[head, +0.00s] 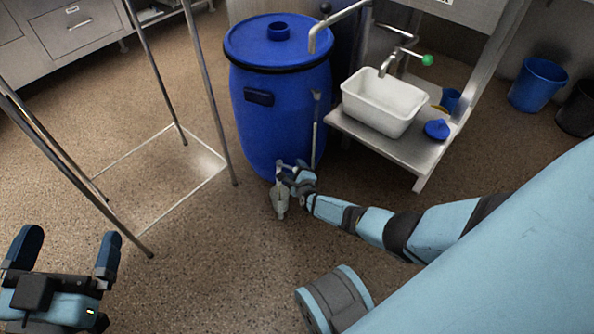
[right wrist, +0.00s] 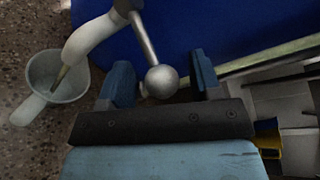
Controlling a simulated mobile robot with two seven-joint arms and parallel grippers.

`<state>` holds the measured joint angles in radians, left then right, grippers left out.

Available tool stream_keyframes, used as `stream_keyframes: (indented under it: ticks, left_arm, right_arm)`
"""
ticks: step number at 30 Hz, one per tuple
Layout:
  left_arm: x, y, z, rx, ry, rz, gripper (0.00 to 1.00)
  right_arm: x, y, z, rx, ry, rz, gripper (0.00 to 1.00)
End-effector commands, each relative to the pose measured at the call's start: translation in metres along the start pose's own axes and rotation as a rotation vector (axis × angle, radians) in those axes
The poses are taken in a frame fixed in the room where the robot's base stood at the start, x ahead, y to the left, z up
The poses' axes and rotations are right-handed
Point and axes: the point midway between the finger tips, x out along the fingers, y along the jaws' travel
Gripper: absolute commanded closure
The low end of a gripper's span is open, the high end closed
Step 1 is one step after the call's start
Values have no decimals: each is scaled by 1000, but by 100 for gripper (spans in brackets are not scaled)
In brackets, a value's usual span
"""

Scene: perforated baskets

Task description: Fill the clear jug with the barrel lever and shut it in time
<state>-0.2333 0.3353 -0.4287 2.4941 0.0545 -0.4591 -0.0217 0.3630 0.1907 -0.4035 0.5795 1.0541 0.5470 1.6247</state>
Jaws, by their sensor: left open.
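The blue barrel (head: 280,110) stands upright on the floor in the head view. The clear jug (head: 279,203) is low in front of it, and its open mouth and handle show in the right wrist view (right wrist: 78,88). A pale curved spout (right wrist: 92,35) ends over the jug; a thin brownish streak shows below its tip, and I cannot tell the fill level. The barrel lever (right wrist: 162,80) ends in a grey ball between my right gripper's (head: 300,178) fingers, with gaps on both sides. My left gripper (head: 66,248) is open and empty, far from the barrel.
A metal stand with a white basin (head: 383,103), a tap with a green knob (head: 427,60) and a blue lid (head: 437,129) is right of the barrel. A thin metal frame (head: 208,90) stands left. Buckets (head: 538,84) are at the far right.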

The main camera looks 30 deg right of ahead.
Motion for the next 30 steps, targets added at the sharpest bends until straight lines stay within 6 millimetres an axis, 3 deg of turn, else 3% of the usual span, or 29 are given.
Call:
stream_keyframes:
  ticks: [8, 13, 21, 30]
  left_arm:
    - [1, 0, -4, -5, -2, 1, 0]
    - [1, 1, -12, -60, -40, 14, 0]
    - [-9, 18, -2, -223, -131, 16, 0]
    - [-12, 22, 5, -257, -152, 14, 0]
  right_arm:
    - [-5, -1, 0, 0, 1, 1, 42]
    - [-31, -4, 1, 1, 2, 3, 42]
    - [-69, -2, 1, 1, 1, 1, 42]
    - [-75, 0, 0, 0, 0, 0, 42]
